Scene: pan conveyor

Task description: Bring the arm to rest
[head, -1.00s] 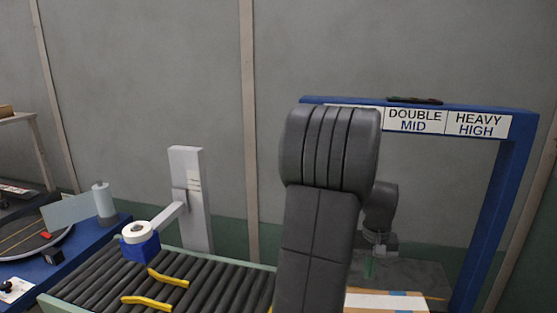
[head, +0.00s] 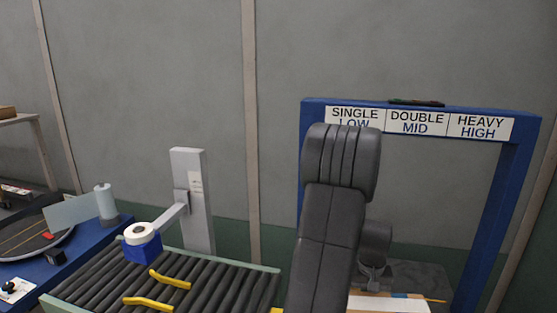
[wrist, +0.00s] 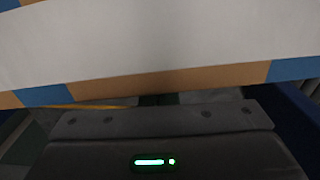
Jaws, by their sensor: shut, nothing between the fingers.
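My arm rises at the front of the head view, bends at its top and reaches down behind itself. My gripper (head: 374,286) is partly hidden behind my forearm, low and close to a cardboard box with a pale top (head: 390,304). It is shut and empty. In the wrist view the dark gripper body fills the bottom, and the box's white face (wrist: 160,45) with brown edge and blue corners spans the top. I cannot tell whether the gripper touches the box.
A blue frame (head: 492,225) with SINGLE LOW, DOUBLE MID and HEAVY HIGH signs stands behind at right. A roller conveyor (head: 215,290) with yellow bars (head: 150,303) lies left of my arm. A blue tape head (head: 142,248) on a grey post (head: 192,215) overhangs it.

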